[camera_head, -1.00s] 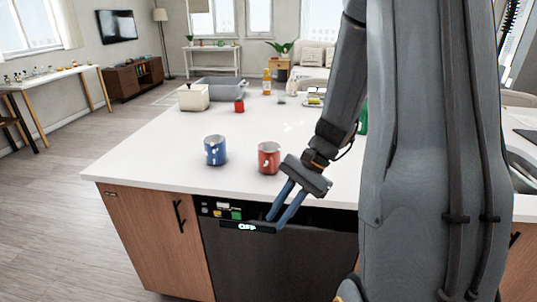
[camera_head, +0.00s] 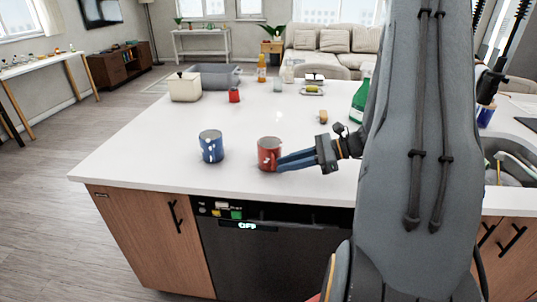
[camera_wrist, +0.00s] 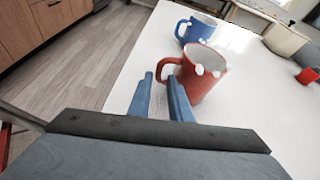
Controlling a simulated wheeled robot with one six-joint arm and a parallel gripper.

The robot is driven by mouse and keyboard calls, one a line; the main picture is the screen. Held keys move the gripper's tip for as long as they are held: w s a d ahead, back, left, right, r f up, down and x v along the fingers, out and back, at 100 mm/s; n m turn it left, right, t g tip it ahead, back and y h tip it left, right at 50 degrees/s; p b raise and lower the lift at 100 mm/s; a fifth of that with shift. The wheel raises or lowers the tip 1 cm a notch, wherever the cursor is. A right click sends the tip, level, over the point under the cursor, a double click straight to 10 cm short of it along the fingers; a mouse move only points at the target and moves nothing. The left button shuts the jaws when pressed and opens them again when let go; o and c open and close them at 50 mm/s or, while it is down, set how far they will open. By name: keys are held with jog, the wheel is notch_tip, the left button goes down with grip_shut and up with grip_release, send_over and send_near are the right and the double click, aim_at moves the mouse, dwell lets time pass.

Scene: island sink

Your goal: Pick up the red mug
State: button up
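The red mug (camera_head: 268,152) stands upright on the white counter near its front edge. In the wrist view the red mug (camera_wrist: 205,78) is just ahead of my fingertips, with its handle toward my gripper. My gripper (camera_head: 281,163) reaches in from the right, low over the counter. In the wrist view my gripper (camera_wrist: 160,78) has its two blue fingers apart, with the handle at the gap between their tips. I cannot tell whether a finger touches the mug. Nothing is held.
A blue mug (camera_head: 211,146) stands left of the red mug. A small red object (camera_head: 234,95), a cream container (camera_head: 185,87), a grey bin (camera_head: 219,76) and a green bottle (camera_head: 359,106) stand farther back. The sink (camera_head: 512,162) is at right. The counter's left front is clear.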

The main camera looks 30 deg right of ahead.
aim_at(273, 168)
jog(key=shift+p+x, duration=0.95)
jog(key=shift+x, duration=1.35)
jog(key=shift+s, duration=0.15)
grip_shut()
